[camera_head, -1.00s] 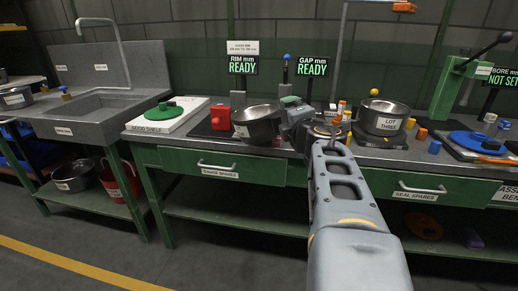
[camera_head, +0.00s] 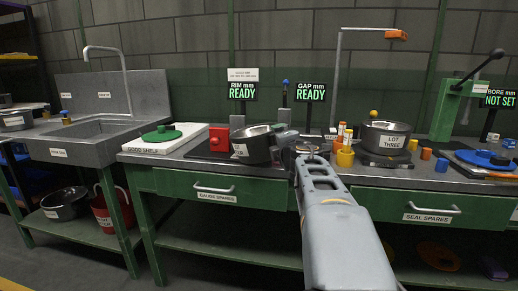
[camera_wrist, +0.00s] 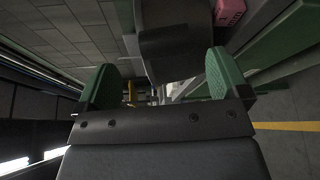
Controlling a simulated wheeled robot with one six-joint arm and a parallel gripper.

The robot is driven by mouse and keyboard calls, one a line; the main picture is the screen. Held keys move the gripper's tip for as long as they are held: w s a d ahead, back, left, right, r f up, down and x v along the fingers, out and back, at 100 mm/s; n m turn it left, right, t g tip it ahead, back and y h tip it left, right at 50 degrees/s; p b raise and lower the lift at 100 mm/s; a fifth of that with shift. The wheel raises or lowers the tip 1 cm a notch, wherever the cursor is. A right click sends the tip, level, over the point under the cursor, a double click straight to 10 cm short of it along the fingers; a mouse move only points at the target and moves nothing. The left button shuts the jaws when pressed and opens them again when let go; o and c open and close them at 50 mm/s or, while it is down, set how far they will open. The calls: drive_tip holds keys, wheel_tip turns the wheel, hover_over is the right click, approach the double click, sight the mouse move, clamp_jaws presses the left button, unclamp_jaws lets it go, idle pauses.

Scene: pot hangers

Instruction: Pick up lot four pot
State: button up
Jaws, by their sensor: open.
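No label in view can be read as lot four. A dark metal pot (camera_head: 252,146) sits on the left part of the bench, tilted or seen at an angle; its white label is too small to read. My gripper (camera_head: 286,141) is just right of this pot; I cannot tell whether they touch. In the wrist view my gripper's green fingers (camera_wrist: 160,82) stand wide apart, with nothing clearly between them. A dark rounded surface (camera_wrist: 175,50) lies beyond them, perhaps the pot. A second pot marked LOT THREE (camera_head: 385,138) stands upright to the right.
A red block (camera_head: 219,138) is left of the near pot. Yellow and orange pieces (camera_head: 345,156) stand between the pots. Sign posts (camera_head: 310,92) rise behind. A labelled pot (camera_head: 65,204) and red bucket (camera_head: 110,212) are under the sink (camera_head: 95,137).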

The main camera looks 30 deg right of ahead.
sight(260, 144)
drive_tip(key=shift+b+x, duration=0.7)
drive_tip(key=shift+x, duration=1.95)
drive_tip(key=shift+f, duration=0.1)
clamp_jaws()
